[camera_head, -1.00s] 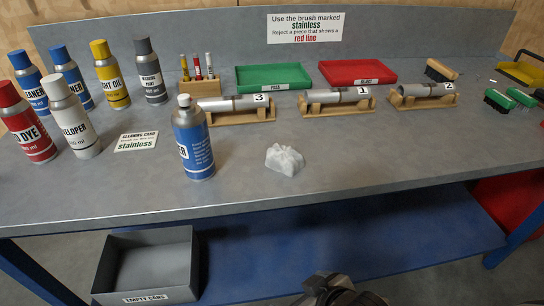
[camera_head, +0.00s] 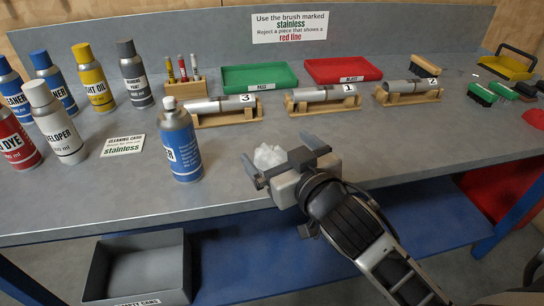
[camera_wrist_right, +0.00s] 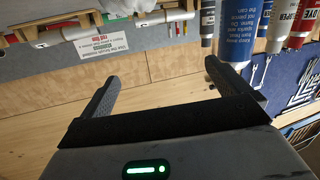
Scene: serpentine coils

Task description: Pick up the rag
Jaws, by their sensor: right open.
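The rag (camera_head: 269,155) is a small crumpled white cloth on the grey workbench (camera_head: 330,205), right of a blue-labelled can (camera_head: 180,145). My right gripper (camera_head: 281,158) has come in from the lower right in the head view. Its jaws are apart, with the rag showing just beyond and between them; part of the rag is hidden by the gripper. Whether they touch cannot be told. In the right wrist view, the two fingers of the gripper (camera_wrist_right: 160,70) are spread with nothing held between them, and the rag does not show. My left gripper is not in view.
Behind the rag stand wooden rests with tubes 3 (camera_head: 220,110), 1 (camera_head: 320,99) and 2 (camera_head: 409,92). Green (camera_head: 259,77) and red (camera_head: 343,70) trays lie farther back. Several cans crowd the left. A grey bin (camera_head: 135,270) is below the bench edge.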

